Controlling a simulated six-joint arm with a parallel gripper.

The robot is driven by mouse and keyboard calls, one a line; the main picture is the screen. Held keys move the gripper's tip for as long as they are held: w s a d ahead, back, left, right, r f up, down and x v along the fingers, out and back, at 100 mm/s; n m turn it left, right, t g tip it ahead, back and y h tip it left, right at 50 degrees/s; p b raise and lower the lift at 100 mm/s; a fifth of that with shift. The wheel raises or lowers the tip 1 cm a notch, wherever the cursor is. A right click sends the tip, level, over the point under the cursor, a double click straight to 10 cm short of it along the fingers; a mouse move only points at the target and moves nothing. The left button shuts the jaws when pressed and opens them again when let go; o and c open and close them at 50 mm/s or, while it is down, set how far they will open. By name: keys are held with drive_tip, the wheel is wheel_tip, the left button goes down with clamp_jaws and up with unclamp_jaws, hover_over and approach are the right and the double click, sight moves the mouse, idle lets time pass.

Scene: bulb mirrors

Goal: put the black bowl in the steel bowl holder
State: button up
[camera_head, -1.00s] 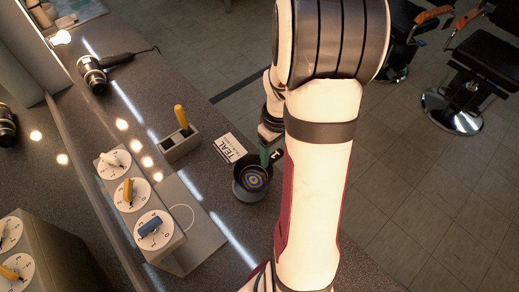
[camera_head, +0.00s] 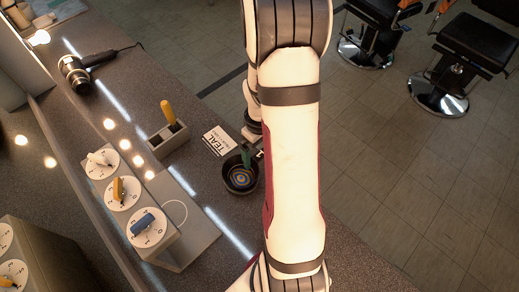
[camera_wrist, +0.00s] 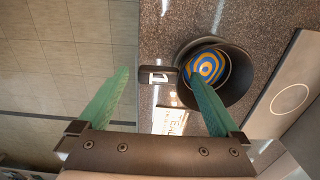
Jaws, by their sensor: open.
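The black bowl (camera_head: 231,187) stands on the counter, with blue and yellow rings on its inside bottom. In the wrist view the bowl (camera_wrist: 240,95) is at upper right, with a black tab marked 1 (camera_wrist: 157,76) at its left side. My gripper (camera_wrist: 156,73) is open, its two green fingers wide apart. The right fingertip overlaps the bowl's inside in the picture; the left one is outside, past the tab. Contact cannot be told. My arm partly hides the gripper in the head view. I cannot surely identify the steel bowl holder; a grey plate with a white ring (camera_head: 196,234) lies left of the bowl.
A white TEAL card (camera_head: 219,140) lies behind the bowl. A grey block (camera_head: 170,148) holds a yellow-handled item. A box with three dials (camera_head: 122,192) stands at left. A hair dryer (camera_head: 76,73) lies farther back. The counter's edge is to the right.

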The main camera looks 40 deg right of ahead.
drive_tip(key=shift+r, duration=0.1)
wheel_tip(320, 180, up, 12)
drive_tip(key=s+a+r+m, duration=0.1)
drive_tip(key=s+a+m, duration=0.1)
drive_tip(key=s+a, duration=0.2)
drive_tip(key=s+a+r+m+y, duration=0.1)
drive_tip(key=s+a, duration=0.3)
drive_tip(key=a, duration=0.7)
drive_tip(key=s+a+r+m, duration=0.2)
drive_tip(key=s+a, duration=0.3)
drive_tip(key=a, duration=0.3)
drive_tip(key=shift+r+m+y, duration=0.3)
drive_tip(key=shift+r+y, duration=0.1)
drive_tip(key=shift+r, duration=0.2)
